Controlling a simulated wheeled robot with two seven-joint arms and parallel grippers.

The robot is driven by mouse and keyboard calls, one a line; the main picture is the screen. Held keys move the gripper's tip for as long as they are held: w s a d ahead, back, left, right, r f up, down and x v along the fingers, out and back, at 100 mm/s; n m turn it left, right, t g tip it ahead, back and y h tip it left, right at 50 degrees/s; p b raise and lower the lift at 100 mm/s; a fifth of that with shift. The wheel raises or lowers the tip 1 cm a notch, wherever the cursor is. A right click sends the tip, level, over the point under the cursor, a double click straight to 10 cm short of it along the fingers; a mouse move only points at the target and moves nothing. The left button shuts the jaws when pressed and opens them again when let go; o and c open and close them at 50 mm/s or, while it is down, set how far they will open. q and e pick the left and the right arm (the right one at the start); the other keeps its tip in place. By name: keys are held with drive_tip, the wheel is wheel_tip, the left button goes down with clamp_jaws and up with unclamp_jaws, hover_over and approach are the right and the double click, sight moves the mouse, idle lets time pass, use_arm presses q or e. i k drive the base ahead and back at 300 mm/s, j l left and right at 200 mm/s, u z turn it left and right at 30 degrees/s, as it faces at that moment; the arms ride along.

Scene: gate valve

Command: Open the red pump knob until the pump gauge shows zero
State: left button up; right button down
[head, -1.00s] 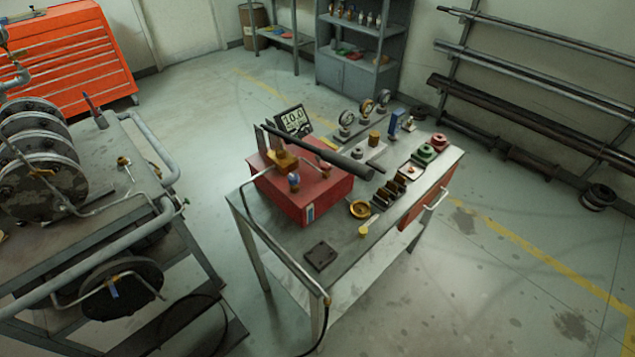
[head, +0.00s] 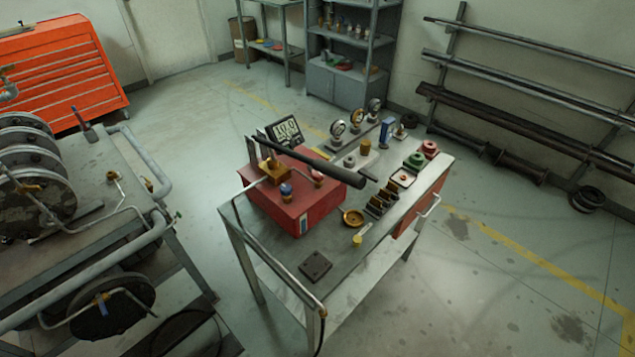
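The pump is a red box (head: 318,204) with a long black lever (head: 318,162) slanting over its top, standing on the left part of the workbench. The red pump knob (head: 318,174) is a small knob on the box's top, under the lever and close to its right end. A blue knob (head: 286,189) sits at the front of the top. The digital pump gauge (head: 287,130) stands behind the box, partly covered by the lever, and seems to read 10.0. Neither of my grippers is in view.
The workbench (head: 265,255) also carries several dial gauges (head: 338,128), fittings, a brass ring (head: 352,217) and a dark plate (head: 315,266). A cart with large discs (head: 40,195) stands at left. A pipe rack (head: 520,100) lines the right wall. Floor in front is clear.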

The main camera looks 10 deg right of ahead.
sight(318, 177)
drive_tip(key=k+z, duration=0.25)
drive_tip(key=k, duration=0.15)
drive_tip(key=i+l, duration=0.15)
drive_tip(key=l, duration=0.25)
drive_tip(key=i+l, duration=0.15)
drive_tip(key=l, duration=0.25)
drive_tip(key=i+l+z, duration=0.1)
drive_tip(key=l, duration=0.25)
drive_tip(key=i+l, duration=0.2)
drive_tip(key=l, duration=0.2)
